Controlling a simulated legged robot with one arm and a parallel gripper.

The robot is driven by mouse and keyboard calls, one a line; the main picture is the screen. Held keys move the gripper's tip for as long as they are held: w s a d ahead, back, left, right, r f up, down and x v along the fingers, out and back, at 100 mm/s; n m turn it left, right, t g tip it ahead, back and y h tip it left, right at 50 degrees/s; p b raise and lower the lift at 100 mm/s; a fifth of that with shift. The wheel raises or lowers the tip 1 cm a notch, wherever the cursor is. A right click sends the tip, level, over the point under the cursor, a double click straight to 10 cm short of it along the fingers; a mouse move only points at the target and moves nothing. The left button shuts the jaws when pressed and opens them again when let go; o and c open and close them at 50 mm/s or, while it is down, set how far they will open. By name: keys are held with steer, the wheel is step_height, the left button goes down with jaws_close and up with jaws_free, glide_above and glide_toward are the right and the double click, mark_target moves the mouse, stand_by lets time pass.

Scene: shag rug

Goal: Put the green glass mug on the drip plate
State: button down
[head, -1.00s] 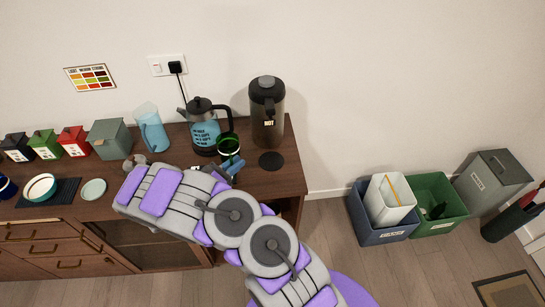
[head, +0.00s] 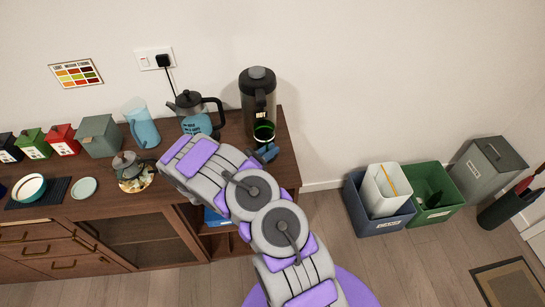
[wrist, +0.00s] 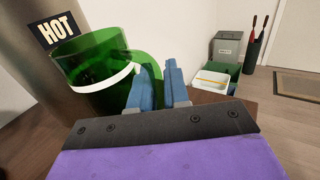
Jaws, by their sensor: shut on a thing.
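The green glass mug (head: 264,132) is upright in front of the dark HOT flask (head: 257,98), near the right end of the wooden cabinet. In the wrist view the mug (wrist: 88,68) is large at the left, with a white band across it, beside the flask (wrist: 38,60). My gripper (head: 266,153) is shut on the mug at its handle side; its blue fingers (wrist: 158,88) show in the wrist view. The black round drip plate is hidden behind the mug and my gripper. I cannot tell whether the mug touches it.
A glass kettle (head: 196,112) and a blue pitcher (head: 142,124) stand left of the flask. A small grey pot (head: 128,166), tins and bowls are farther left. The cabinet's right edge is close to my gripper. Bins (head: 378,215) stand on the floor at right.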

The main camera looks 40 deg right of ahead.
steer(key=shift+a+r, duration=0.15)
steer(key=shift+a, duration=0.1)
steer(key=shift+a+f+b, duration=0.3)
steer(key=shift+a+f, duration=0.4)
steer(key=shift+f, duration=0.25)
steer(key=shift+d+f, duration=0.8)
steer(key=shift+f, duration=0.15)
steer(key=shift+d, duration=0.4)
steer(key=c, duration=1.4)
jaws_free()
steer(key=shift+d, duration=0.1)
steer(key=o, duration=0.3)
steer(key=shift+a+r, duration=0.15)
steer(key=shift+a, duration=0.6)
steer(key=shift+a+r, duration=0.1)
steer(key=shift+a, duration=0.25)
steer(key=shift+d, duration=0.1)
